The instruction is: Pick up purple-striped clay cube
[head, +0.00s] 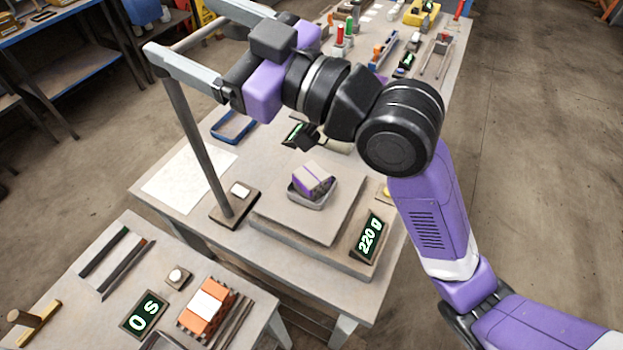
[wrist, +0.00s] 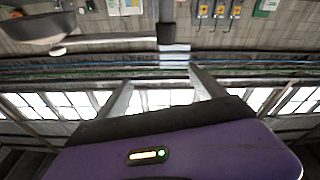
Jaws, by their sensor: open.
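The purple-striped clay cube (head: 313,178) is pale grey with purple bands. It sits tilted in a small grey tray (head: 310,202) on the square plate of a scale (head: 270,215). The scale's display (head: 369,238) reads 220 g. My gripper (head: 175,23) is open and empty, high above the table and up-left of the cube, with its fingers pointing left, away from it. The wrist view shows both fingers spread (wrist: 161,76) against a wall with windows; the cube is not in that view.
A grey post (head: 198,145) on a base stands left of the scale, close to my gripper. A blue tray (head: 233,127) and white sheet (head: 188,180) lie behind it. The front-left table holds an orange brick (head: 196,318) and a 0 s timer (head: 144,315). Tools crowd the far table end.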

